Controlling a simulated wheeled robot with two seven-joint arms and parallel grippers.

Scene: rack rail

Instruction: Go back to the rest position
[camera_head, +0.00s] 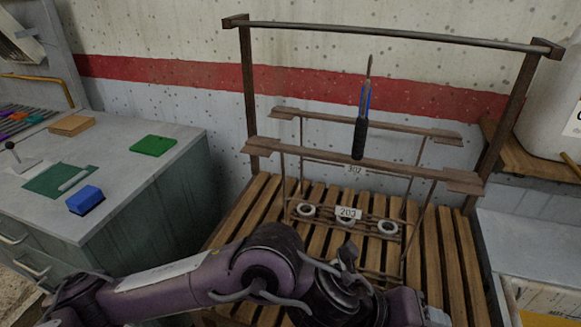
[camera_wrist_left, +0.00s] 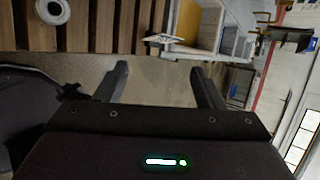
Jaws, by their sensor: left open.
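My left arm comes in from the left across the bottom of the head view, in front of the slatted table. In the left wrist view my left gripper (camera_wrist_left: 163,85) is open, with nothing between its two fingers and the grey floor behind them. My right gripper is in neither view. A screwdriver with a black and blue handle (camera_head: 361,125) stands upright, tip up, at the wooden rack (camera_head: 350,165). My left gripper is apart from it.
A grey bench (camera_head: 125,160) at left holds a blue block (camera_head: 85,199) and a green pad (camera_head: 153,146).

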